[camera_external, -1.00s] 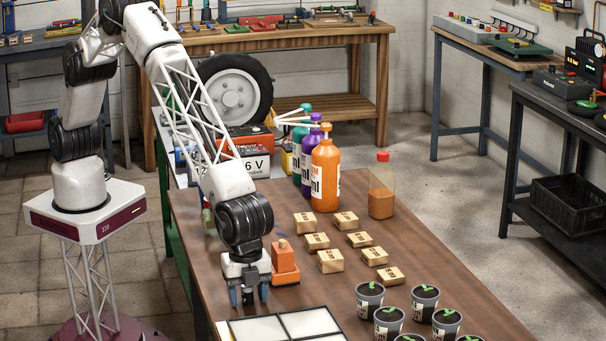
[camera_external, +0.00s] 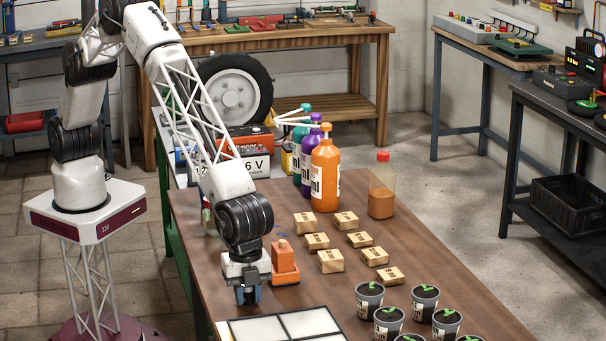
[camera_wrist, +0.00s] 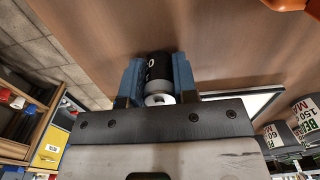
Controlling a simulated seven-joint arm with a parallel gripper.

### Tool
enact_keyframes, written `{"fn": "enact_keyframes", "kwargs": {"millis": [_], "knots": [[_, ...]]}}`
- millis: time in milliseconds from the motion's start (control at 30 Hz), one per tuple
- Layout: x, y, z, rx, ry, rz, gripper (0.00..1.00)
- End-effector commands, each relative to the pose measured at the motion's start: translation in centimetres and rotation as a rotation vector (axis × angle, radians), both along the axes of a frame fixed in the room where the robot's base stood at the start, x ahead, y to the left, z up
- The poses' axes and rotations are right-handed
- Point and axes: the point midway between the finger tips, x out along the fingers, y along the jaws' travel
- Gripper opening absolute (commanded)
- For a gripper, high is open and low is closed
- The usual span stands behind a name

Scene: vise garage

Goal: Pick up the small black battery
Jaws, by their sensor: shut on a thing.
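The small black battery (camera_wrist: 156,68) sits between the two blue fingers of my gripper (camera_wrist: 158,82) in the wrist view. It is black with white lettering and has a pale metal end facing the gripper body. Both fingers press against its sides. In the external view my gripper (camera_external: 247,295) points down at the left part of the brown table (camera_external: 300,272). The battery is largely hidden by the fingers there. I cannot tell whether it still touches the table.
An orange object (camera_external: 285,264) stands just right of my gripper. A white-panelled tray (camera_external: 270,331) lies in front. Potted seedlings (camera_external: 388,322), small cardboard boxes (camera_external: 330,260) and an orange bottle (camera_external: 325,176) stand farther right. The table's left edge is close.

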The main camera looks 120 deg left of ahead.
Motion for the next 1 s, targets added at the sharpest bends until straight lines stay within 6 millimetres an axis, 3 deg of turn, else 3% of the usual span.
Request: {"fn": "enact_keyframes", "kwargs": {"millis": [233, 433, 1000], "knots": [[0.0, 0.0, 1.2, -0.001, -0.001, 0.0, 0.03], [0.1, 0.0, 3.6, -0.001, -0.003, 0.0, 0.03], [-7.1, 3.0, 4.3, 0.0, 0.0, 0.0, 0.03]]}}
